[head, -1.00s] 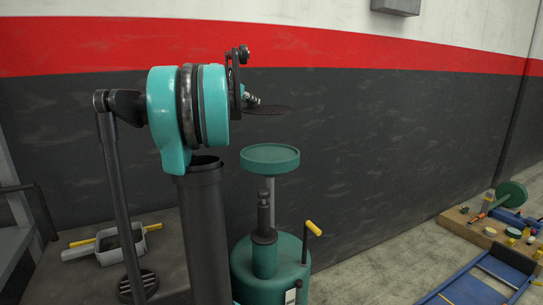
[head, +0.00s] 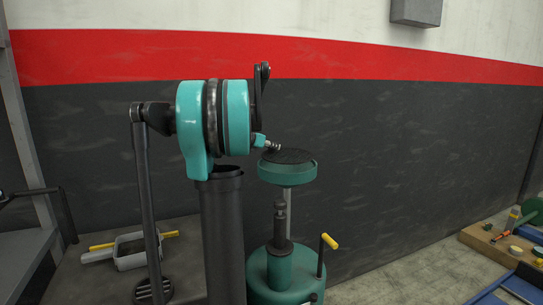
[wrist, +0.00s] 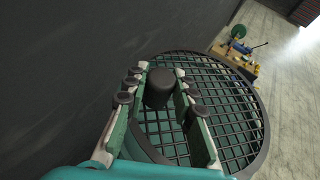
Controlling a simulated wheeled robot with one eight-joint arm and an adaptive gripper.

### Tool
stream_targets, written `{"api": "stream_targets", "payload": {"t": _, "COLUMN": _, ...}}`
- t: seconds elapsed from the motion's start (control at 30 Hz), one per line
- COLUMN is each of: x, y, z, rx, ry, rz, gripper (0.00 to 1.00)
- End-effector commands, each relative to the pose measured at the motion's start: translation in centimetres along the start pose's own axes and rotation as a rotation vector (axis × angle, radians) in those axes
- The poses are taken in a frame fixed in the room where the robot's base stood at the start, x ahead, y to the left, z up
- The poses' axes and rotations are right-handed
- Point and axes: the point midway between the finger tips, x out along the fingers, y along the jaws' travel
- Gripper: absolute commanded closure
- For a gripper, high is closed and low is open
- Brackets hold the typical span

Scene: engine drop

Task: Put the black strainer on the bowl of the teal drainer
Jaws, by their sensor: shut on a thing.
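The black strainer (head: 288,156) is a round black mesh disc with a dark rim. In the head view it lies level at the top of the teal drainer's bowl (head: 287,174); I cannot tell whether it touches the rim. In the wrist view the strainer (wrist: 234,104) fills the right half, with the green bowl showing under the mesh at left. My gripper (wrist: 160,88) is shut on the strainer's dark round knob, a finger on each side. My gripper also shows in the head view (head: 271,146), at the strainer's left edge.
The drainer's green tank (head: 284,272) stands below the bowl, with a yellow-tipped handle (head: 330,241). A wooden board with parts (head: 490,240) lies on the floor at right. A wall stands behind.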

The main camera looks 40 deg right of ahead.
Motion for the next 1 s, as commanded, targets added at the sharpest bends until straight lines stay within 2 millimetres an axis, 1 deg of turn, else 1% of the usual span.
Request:
{"api": "stream_targets", "payload": {"t": 0.13, "x": 0.5, "y": 0.0, "z": -1.1, "rx": -0.001, "ry": 0.000, "rz": 0.000, "gripper": 1.00}}
{"api": "stream_targets", "payload": {"t": 0.33, "x": 1.4, "y": 0.0, "z": -3.4, "rx": -0.001, "ry": 0.000, "rz": 0.000, "gripper": 1.00}}
{"api": "stream_targets", "payload": {"t": 0.7, "x": 1.6, "y": 0.0, "z": -3.8, "rx": -0.001, "ry": 0.000, "rz": 0.000, "gripper": 1.00}}
{"api": "stream_targets", "payload": {"t": 0.73, "x": 1.6, "y": 0.0, "z": -3.8, "rx": 0.000, "ry": 0.000, "rz": 0.000, "gripper": 0.72}}
{"api": "stream_targets", "payload": {"t": 0.87, "x": 1.6, "y": 0.0, "z": -3.8, "rx": 0.000, "ry": 0.000, "rz": 0.000, "gripper": 0.56}}
{"api": "stream_targets", "payload": {"t": 0.9, "x": 1.6, "y": 0.0, "z": -3.8, "rx": 0.000, "ry": 0.000, "rz": 0.000, "gripper": 0.54}}
{"api": "stream_targets", "payload": {"t": 1.0, "x": 1.6, "y": 0.0, "z": -3.8, "rx": 0.000, "ry": 0.000, "rz": 0.000, "gripper": 0.54}}
